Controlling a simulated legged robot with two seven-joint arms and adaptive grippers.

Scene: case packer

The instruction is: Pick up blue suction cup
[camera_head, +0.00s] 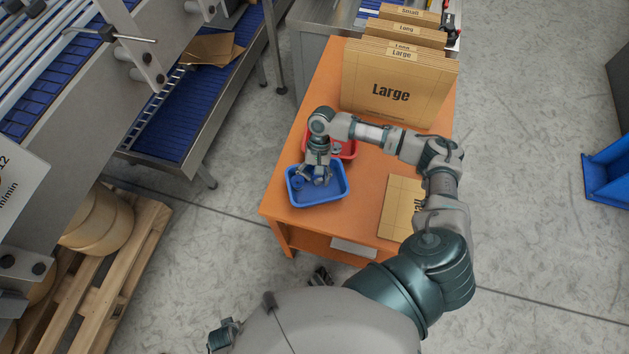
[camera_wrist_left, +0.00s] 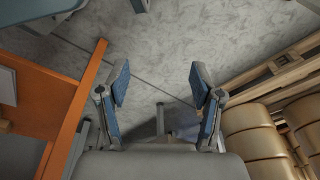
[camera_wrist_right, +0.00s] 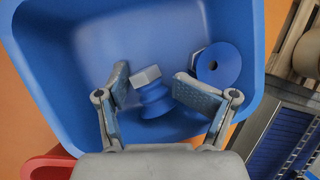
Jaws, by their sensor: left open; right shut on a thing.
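A blue suction cup (camera_wrist_right: 153,98) with a grey hexagonal fitting sits between the fingers of my right gripper (camera_wrist_right: 150,84) in the right wrist view. The gripper is shut on it, inside the blue bin (camera_wrist_right: 62,85). A second blue suction cup (camera_wrist_right: 222,64) lies against the bin's wall, to the right of the fingers. In the head view my right gripper (camera_head: 317,178) reaches down into the blue bin (camera_head: 321,202); the held cup is too small to make out there. My left gripper (camera_wrist_left: 160,88) is open and empty above the floor in the left wrist view.
The bins stand on an orange table (camera_head: 284,190). A red bin (camera_head: 346,150) is just behind the blue one. Folded cartons marked Large (camera_head: 390,93) stand at the back. A flat carton (camera_head: 396,205) lies at the right. A conveyor and a wooden pallet (camera_head: 125,262) are at the left.

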